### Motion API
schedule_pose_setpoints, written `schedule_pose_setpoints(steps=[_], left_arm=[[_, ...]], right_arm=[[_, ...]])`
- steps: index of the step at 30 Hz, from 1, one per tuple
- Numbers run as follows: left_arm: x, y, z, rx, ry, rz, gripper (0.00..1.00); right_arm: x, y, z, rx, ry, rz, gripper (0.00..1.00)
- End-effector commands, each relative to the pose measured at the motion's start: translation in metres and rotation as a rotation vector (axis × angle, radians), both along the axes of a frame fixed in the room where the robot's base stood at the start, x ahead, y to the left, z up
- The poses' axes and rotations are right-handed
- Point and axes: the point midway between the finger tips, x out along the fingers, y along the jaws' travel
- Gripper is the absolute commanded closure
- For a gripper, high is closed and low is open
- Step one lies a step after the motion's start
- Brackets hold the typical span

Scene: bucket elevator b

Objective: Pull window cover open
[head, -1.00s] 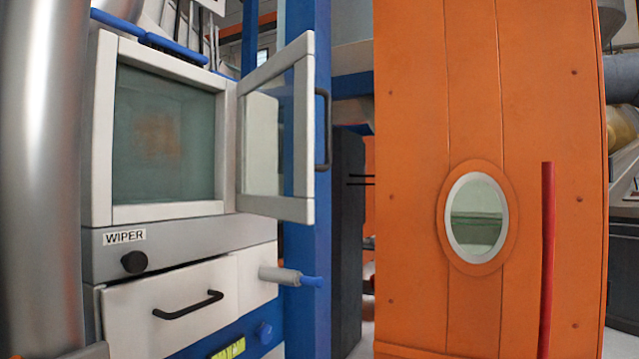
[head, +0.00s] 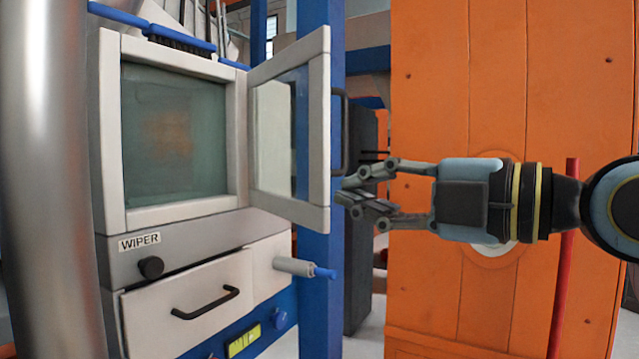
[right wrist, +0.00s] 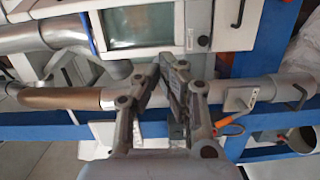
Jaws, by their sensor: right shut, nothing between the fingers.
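The window cover (head: 318,130) is a white-framed glass pane hinged at the right of the wiper's window (head: 172,140). It stands swung out from the window frame. A dark handle (head: 340,105) sits on the cover's outer side. My right gripper (head: 362,197) reaches in from the right, its fingertips close to the cover's lower right edge and the handle's lower end. It is shut and holds nothing; whether it touches the cover cannot be told. The right wrist view shows the gripper (right wrist: 163,72) with the wiper's window (right wrist: 138,24) beyond. My left gripper is out of view.
Below the window are a black knob (head: 151,267), a drawer with a handle (head: 206,303) and a grey rod with a blue tip (head: 300,268). A blue post (head: 318,285) stands behind the cover. A large orange housing (head: 430,110) and a red pole (head: 566,260) are at the right.

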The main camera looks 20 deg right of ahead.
Motion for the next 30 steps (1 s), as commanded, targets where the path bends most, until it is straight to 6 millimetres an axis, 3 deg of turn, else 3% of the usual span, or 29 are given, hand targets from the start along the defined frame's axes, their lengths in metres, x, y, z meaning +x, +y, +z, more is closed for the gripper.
schedule_pose_setpoints(steps=[3,8,11,26,30], left_arm=[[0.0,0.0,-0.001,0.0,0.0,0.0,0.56],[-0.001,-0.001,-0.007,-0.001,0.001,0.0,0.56],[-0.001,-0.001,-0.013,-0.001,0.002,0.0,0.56],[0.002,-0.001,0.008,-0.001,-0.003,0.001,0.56],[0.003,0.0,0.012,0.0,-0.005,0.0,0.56]], right_arm=[[-0.006,0.006,0.01,-0.021,-0.034,0.019,1.0],[0.004,0.012,0.009,-0.016,-0.036,0.015,1.0],[0.013,0.021,0.009,-0.013,-0.035,0.02,1.0],[0.072,0.066,0.011,-0.016,-0.03,0.019,1.0],[0.077,0.052,0.009,-0.028,-0.031,0.016,1.0]])
